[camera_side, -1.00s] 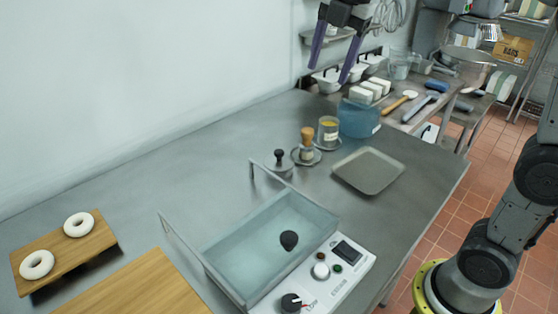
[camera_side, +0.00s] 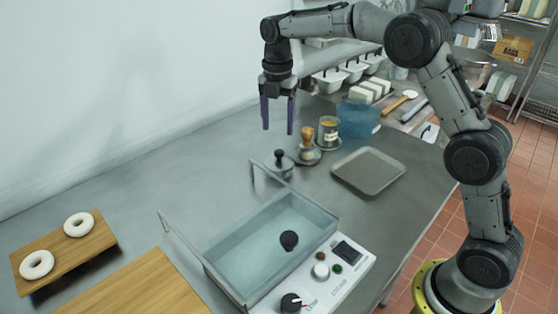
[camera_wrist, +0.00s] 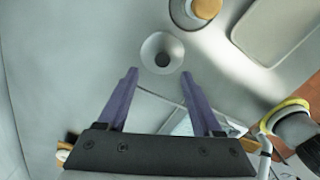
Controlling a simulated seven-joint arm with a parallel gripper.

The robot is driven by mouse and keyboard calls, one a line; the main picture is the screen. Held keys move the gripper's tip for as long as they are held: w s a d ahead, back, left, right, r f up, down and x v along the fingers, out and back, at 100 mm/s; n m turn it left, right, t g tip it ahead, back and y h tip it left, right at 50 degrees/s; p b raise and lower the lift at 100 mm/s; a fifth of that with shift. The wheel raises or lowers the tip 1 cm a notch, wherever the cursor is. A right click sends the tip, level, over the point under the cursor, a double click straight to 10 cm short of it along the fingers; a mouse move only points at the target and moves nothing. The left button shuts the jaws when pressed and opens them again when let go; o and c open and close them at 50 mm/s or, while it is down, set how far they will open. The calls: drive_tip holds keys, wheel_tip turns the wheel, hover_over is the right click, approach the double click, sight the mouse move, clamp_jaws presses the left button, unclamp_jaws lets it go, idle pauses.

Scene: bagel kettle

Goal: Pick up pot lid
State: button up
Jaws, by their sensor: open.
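The pot lid (camera_side: 286,172) is a small silver disc with an upright black knob. It lies on the grey counter behind the kettle's back corner, partly behind the kettle's raised handle. In the wrist view the pot lid (camera_wrist: 150,45) shows as a pale round disc with a dark knob, just beyond my fingertips. My gripper (camera_side: 278,130) points down above the lid, apart from it, with its two purple fingers spread and nothing between them. In the wrist view my gripper (camera_wrist: 159,74) is also open and empty.
The water-filled kettle (camera_side: 225,238) stands in front of the lid, its handles raised. A grey tray (camera_side: 368,170) lies farther right. Bagels (camera_side: 38,264) sit on a board at left.

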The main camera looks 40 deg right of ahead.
sight(279, 151)
drive_tip(key=f, duration=0.7)
drive_tip(key=shift+s+f, duration=0.15)
drive_tip(key=shift+s, duration=0.15)
clamp_jaws()
